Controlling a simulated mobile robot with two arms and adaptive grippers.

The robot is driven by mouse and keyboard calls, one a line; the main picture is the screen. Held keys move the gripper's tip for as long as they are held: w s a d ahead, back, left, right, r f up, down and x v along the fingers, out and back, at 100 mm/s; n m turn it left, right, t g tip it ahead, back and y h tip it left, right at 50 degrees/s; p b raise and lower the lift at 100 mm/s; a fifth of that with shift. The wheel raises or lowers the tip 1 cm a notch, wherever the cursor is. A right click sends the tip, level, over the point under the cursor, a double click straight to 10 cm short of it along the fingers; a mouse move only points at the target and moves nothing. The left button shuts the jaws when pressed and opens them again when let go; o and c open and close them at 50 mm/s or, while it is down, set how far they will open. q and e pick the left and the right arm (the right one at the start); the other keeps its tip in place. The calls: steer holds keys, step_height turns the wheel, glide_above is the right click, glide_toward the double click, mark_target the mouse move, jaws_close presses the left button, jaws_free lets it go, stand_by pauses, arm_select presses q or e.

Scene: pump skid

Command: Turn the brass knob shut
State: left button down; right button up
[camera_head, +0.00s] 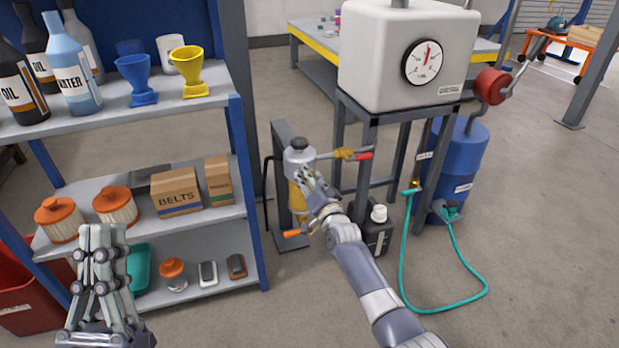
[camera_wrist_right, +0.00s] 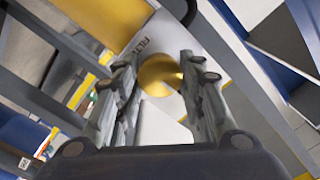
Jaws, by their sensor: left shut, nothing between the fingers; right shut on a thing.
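The brass knob (camera_wrist_right: 159,74) is a round, yellow-gold disc on a pale housing with partly readable lettering in the right wrist view. My right gripper (camera_wrist_right: 160,88) has one finger on each side of it and is shut on it. In the head view my right gripper (camera_head: 305,180) is at the front of the grey-topped filter unit (camera_head: 299,155) and hides the knob. My left gripper (camera_head: 103,232) is shut and empty, raised in front of the shelves at lower left.
A brass valve with a red handle (camera_head: 364,155) sticks out right of the filter head. An orange-handled outlet (camera_head: 292,233) is below. A black bottle (camera_head: 378,232) stands beside my right arm. A shelf rack (camera_head: 262,240) is left; a teal hose (camera_head: 402,270) lies right.

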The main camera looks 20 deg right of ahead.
stand_by(0.3)
steer(key=o, duration=1)
steer(key=shift+o, duration=0.2)
steer(key=shift+s, duration=0.1)
steer(key=s, duration=1.2)
steer(key=shift+d, duration=0.25)
